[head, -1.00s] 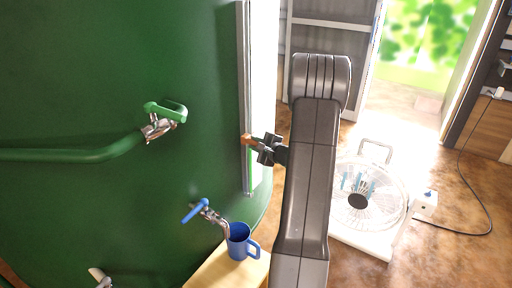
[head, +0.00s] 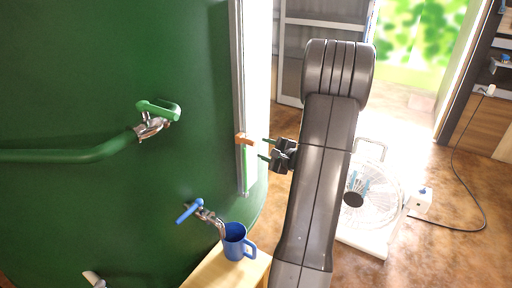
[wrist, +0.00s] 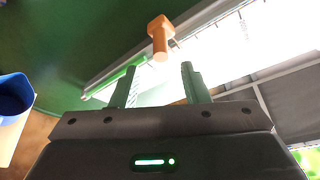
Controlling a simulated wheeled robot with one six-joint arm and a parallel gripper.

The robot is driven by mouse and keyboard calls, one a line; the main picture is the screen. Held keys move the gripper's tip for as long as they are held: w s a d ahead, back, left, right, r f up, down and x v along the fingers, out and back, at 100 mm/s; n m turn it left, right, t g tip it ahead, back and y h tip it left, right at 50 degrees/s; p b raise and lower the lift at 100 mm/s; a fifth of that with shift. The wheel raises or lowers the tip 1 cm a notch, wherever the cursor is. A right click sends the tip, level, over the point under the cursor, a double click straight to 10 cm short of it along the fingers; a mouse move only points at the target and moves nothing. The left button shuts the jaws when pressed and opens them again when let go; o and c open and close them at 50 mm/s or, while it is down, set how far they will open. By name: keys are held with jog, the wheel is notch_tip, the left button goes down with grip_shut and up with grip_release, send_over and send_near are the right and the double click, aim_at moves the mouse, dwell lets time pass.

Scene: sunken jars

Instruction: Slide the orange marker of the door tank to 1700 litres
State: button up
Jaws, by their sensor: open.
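The orange marker (head: 244,138) sits on the upright gauge strip (head: 239,70) on the side of the green tank (head: 90,80). In the wrist view the orange marker (wrist: 160,36) shows beyond my fingertips, with a gap between. My gripper (head: 268,149) is open and empty, just right of the marker and slightly lower in the head view. In the wrist view its two green fingers (wrist: 159,80) stand apart. The litre figures on the gauge are too small to read.
A blue-handled tap (head: 200,212) and a blue mug (head: 237,240) on a wooden stand are below. A green-handled tap (head: 157,118) is at left. A white fan (head: 365,200) stands on the floor at right. A bright doorway is behind.

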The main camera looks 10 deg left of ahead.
aim_at(255, 146)
jog(key=shift+v, duration=2.4)
jog(key=shift+a, duration=0.1)
jog(key=p+x, duration=0.1)
jog(key=x, duration=1.3)
jog(key=shift+d+f, duration=0.2)
jog(key=shift+f, duration=0.15)
